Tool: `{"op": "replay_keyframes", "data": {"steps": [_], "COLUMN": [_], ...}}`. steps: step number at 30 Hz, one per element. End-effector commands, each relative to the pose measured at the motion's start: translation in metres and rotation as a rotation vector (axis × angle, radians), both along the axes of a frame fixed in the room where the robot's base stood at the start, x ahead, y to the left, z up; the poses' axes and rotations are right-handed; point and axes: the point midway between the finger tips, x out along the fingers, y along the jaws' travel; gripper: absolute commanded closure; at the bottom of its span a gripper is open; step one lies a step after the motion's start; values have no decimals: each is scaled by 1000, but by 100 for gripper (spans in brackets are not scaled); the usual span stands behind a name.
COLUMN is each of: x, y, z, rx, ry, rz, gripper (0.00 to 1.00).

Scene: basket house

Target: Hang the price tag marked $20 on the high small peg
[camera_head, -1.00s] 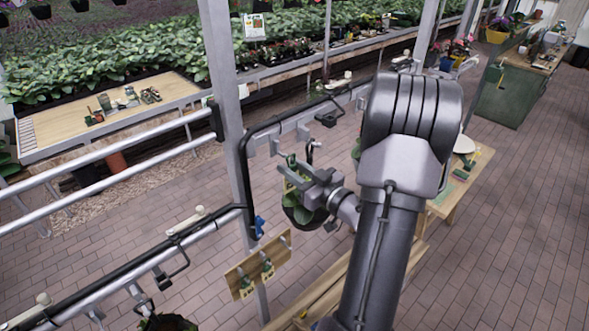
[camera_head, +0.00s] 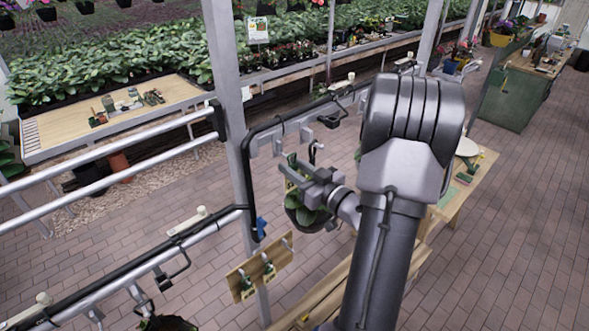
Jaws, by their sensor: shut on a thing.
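My gripper (camera_head: 291,172) is in the middle of the view, its fingers pointing left. It is shut on a small green and yellowish piece (camera_head: 290,184), probably a price tag. Its marking is too small to read, and the gripper hides part of it. A tilted wooden board (camera_head: 242,270) with small pegs is below and left of the gripper, apart from it. The upper right peg (camera_head: 287,243) on the board looks bare. I cannot tell which peg is the high small one.
A wooden bench (camera_head: 318,297) is low near my arm. Open brick floor lies at the right.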

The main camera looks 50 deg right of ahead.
Motion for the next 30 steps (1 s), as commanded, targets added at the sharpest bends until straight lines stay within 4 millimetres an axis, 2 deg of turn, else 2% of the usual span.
{"op": "replay_keyframes", "data": {"steps": [7,30], "x": [19,29], "y": [-1,-3], "z": [-1,-1], "rx": [-1,0], "ry": [-1,0], "rz": [3,1], "gripper": [94,94]}}
